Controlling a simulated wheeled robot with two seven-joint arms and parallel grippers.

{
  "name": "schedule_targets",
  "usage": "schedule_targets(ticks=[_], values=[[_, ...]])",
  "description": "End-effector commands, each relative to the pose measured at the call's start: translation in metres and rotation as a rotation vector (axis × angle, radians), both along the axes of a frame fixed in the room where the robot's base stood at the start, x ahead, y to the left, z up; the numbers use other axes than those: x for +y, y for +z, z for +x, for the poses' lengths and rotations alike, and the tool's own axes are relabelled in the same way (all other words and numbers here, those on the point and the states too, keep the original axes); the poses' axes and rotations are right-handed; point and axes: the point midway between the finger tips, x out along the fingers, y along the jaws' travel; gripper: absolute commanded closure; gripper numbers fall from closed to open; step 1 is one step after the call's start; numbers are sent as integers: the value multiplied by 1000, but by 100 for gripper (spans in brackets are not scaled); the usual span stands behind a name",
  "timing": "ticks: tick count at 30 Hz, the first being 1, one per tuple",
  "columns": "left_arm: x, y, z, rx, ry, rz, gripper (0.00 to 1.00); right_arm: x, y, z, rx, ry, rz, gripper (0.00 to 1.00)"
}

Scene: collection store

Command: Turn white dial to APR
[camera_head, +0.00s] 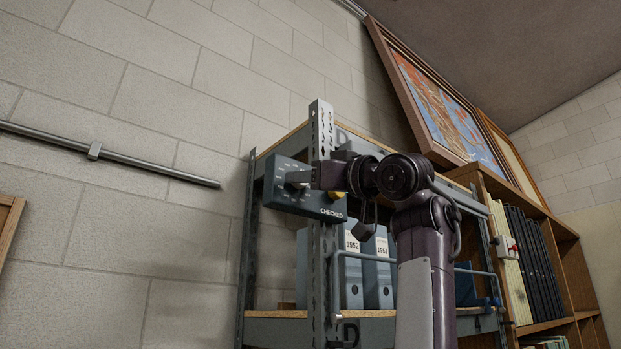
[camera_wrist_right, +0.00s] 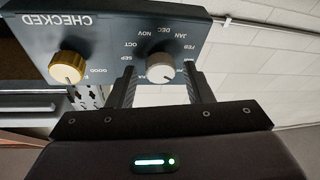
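The white dial (camera_wrist_right: 160,66) sits on a dark grey panel (camera_wrist_right: 105,28), which appears upside down in the right wrist view. Month labels ring the dial; JAN, FEB, DEC, NOV, OCT and SEP are readable, while labels on the near side are partly hidden. I cannot tell which month it points to. My right gripper (camera_wrist_right: 161,84) is open, with one finger on each side of the dial and visible gaps between. In the head view my right gripper (camera_head: 315,178) is at the face of the panel (camera_head: 318,206). My left gripper is not in view.
A gold knob (camera_wrist_right: 68,67) is beside the white dial on the panel, near the word CHECKED. The panel is mounted on a shelf post (camera_head: 320,130). Grey binders (camera_head: 378,272) stand on the shelf behind. A framed picture (camera_head: 440,105) leans above.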

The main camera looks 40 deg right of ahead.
Motion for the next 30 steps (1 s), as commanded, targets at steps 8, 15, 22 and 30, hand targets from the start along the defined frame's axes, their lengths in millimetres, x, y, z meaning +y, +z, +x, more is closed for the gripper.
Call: schedule_targets(ticks=[8, 15, 22, 30], values=[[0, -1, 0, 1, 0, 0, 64, 0, -1, 0, 1, 0, 0, 50], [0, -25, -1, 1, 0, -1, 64, -6, -13, -24, -3, 0, 1, 50], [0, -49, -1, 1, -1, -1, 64, -14, -22, -59, -1, 0, 1, 50], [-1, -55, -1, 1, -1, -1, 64, -17, -23, -72, 2, 0, 0, 50]])
